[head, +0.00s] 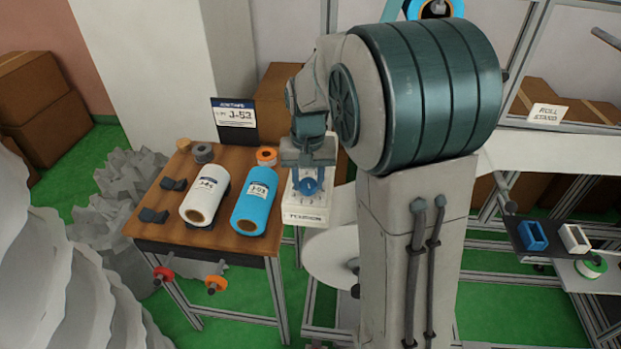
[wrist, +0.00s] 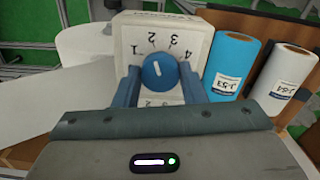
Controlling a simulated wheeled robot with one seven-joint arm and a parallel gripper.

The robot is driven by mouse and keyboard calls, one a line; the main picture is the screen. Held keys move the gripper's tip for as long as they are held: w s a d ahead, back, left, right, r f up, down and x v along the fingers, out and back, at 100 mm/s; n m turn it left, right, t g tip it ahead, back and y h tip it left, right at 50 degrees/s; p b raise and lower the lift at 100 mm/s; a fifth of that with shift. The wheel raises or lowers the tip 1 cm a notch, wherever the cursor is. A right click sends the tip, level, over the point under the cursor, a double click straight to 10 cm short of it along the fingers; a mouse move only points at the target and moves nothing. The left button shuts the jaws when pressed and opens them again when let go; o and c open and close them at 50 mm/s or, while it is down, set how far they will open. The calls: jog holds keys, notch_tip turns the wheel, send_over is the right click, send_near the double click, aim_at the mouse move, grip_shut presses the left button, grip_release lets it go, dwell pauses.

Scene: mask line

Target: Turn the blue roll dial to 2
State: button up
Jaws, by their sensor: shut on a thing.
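The blue dial (wrist: 160,72) is a round knob on the face of a white box (wrist: 130,28). Its white mark points up and slightly left in the wrist view, toward the 2. The numbers 1, 2, 3 and 4 show around its upper side; the marks below are partly hidden. My gripper (wrist: 160,78) is shut on the dial, with one blue finger on each side. In the head view the box (head: 305,216) stands at the right end of the wooden table, and the dial (head: 309,187) shows just below my gripper (head: 308,175).
A blue roll (head: 256,203) and a white roll (head: 206,194) lie on the wooden table (head: 160,228), left of the box. A J-53 sign (head: 235,116) stands behind them. A large white roll (head: 328,255) sits below the box.

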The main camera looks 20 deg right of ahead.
aim_at(309, 184)
dwell(0.3)
jog(key=o, duration=1)
jog(key=shift+r, duration=0.5)
notch_tip(309, 184, up, 13)
jog(key=shift+f, duration=0.1)
